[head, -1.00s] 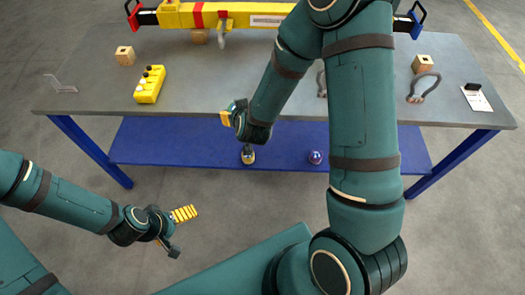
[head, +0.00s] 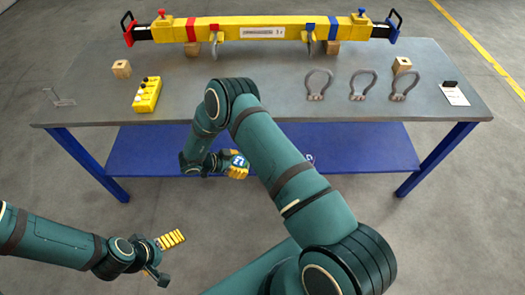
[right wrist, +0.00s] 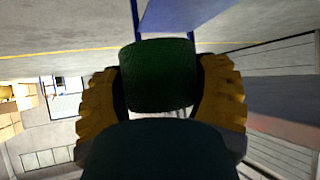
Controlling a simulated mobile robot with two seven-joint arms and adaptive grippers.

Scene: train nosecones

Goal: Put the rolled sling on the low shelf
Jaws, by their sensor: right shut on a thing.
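In the right wrist view, a dark green roll, the rolled sling (right wrist: 157,75), sits between the yellow ribbed fingers of my right gripper (right wrist: 160,100), which is shut on it. In the head view my right gripper (head: 238,166) is at the front of the table, in front of the blue low shelf (head: 355,150) as pictured; its height and distance from the shelf are hard to tell. The sling is mostly hidden there. My left gripper (head: 164,258) is at the lower left over the floor, fingers apart and empty.
The grey table (head: 250,95) above the shelf carries a yellow beam (head: 255,30), a yellow control box (head: 147,95), wooden blocks and several shackles (head: 319,85). My right arm hides part of the shelf. The shelf's left part (head: 140,155) looks clear.

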